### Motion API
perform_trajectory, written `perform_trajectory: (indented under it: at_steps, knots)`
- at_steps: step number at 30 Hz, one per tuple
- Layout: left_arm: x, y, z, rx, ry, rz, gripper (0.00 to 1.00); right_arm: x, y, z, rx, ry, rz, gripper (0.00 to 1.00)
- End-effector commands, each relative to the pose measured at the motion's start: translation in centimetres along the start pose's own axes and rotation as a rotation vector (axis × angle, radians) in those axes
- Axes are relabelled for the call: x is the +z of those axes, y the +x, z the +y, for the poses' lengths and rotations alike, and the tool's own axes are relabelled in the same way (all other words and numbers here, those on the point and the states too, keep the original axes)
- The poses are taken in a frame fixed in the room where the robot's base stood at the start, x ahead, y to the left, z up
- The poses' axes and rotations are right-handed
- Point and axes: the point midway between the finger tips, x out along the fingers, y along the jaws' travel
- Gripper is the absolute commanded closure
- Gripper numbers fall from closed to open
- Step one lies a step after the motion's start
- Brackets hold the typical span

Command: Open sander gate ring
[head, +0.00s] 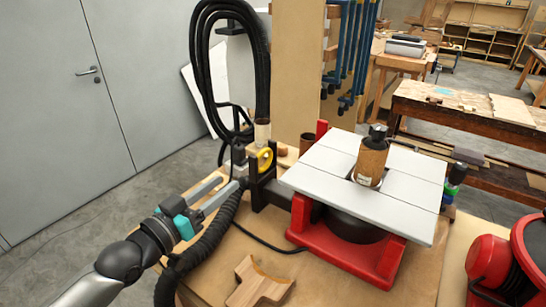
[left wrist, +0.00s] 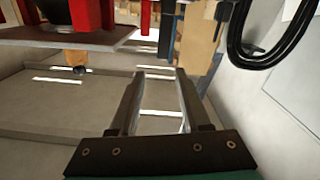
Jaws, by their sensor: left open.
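The yellow gate ring (head: 265,160) is on a black blast gate (head: 262,180) at the left of the sander, on the dust pipe. The sander (head: 350,249) has a red base, a pale table and a brown upright drum. My left gripper (head: 230,182) is open and empty, a little left of and below the ring, apart from it. In the left wrist view, the two fingers of the left gripper (left wrist: 160,75) stand apart with nothing between them. I cannot clearly make out the ring in that view. My right gripper is not in view.
A black ribbed hose (head: 210,228) runs along the bench close to my left gripper. Coiled black hose (head: 201,70) hangs behind the gate. A curved wooden piece (head: 258,284) lies on the bench (head: 330,290) in front. A red machine (head: 490,262) stands at the right.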

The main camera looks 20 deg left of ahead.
Motion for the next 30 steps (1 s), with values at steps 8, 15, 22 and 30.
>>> perform_trajectory:
  at_steps: [8,15,22,30]
  knots:
    - [-0.1,2.9,0.0,-0.001,0.0,0.003,0.53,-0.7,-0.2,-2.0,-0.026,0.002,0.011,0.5]
    - [-0.1,6.0,-0.1,-0.001,0.001,0.002,0.53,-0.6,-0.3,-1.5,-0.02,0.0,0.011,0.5]
    - [-0.1,9.2,0.0,-0.001,0.0,0.002,0.53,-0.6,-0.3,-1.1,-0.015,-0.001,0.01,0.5]
    - [0.0,12.8,0.0,-0.001,0.001,0.0,0.53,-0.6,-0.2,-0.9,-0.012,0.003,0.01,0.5]
